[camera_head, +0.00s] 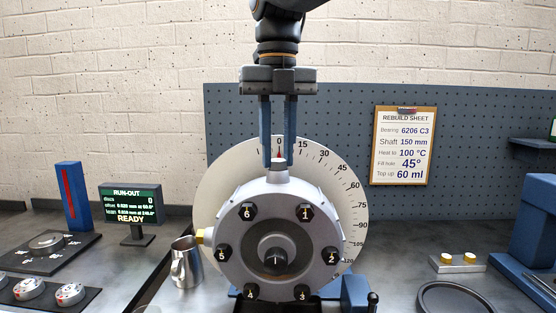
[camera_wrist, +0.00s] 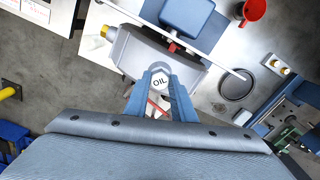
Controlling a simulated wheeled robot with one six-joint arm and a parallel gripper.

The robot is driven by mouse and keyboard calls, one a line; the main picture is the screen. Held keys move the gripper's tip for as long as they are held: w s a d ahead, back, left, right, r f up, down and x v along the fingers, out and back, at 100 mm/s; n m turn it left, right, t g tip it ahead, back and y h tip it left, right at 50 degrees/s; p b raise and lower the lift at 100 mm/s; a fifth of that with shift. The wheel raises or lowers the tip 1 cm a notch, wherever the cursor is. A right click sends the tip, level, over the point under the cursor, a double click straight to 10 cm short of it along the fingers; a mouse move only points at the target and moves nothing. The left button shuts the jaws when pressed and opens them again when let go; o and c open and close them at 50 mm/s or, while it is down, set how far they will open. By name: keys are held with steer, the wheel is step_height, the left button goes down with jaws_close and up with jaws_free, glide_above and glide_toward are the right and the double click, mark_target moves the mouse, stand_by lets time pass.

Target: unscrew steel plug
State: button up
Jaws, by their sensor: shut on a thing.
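The steel plug (camera_wrist: 160,82) shows in the wrist view as a light hexagonal cap marked OIL, between my blue fingers. In the head view the plug (camera_head: 278,161) is a small grey piece at the top of the round grey housing (camera_head: 240,221). My gripper (camera_head: 278,160) points straight down from above, its two fingertips on either side of the plug and shut on it. It also shows in the wrist view (camera_wrist: 160,80). How far the plug is threaded in cannot be told.
A pale angle dial (camera_head: 352,190) stands behind the housing. A brass plug (camera_head: 202,236) sticks out of the housing's left side, beside a metal jug (camera_head: 186,264). The run-out display (camera_head: 130,203) stands left. Two brass-topped pieces (camera_head: 458,264) and a dark ring (camera_head: 424,298) lie right.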

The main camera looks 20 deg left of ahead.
steer(key=o, duration=1.1)
steer(key=m+p, duration=0.1)
steer(key=m, duration=0.1)
steer(key=m+p, duration=0.2)
steer(key=shift+s+r+p, duration=0.15)
steer(key=shift+p, duration=0.15)
steer(key=m+p, duration=0.2)
steer(key=m, duration=0.1)
steer(key=shift+m+p, duration=0.35)
steer(key=shift+m, duration=0.05)
steer(key=m+p, duration=0.2)
steer(key=m, duration=0.1)
steer(key=shift+m+p, duration=0.3)
steer(key=m+p, duration=0.3)
steer(key=m, duration=0.2)
steer(key=shift+f+m+p, duration=0.2)
steer(key=shift+m+p, duration=0.5)
steer(key=shift+m, duration=0.3)
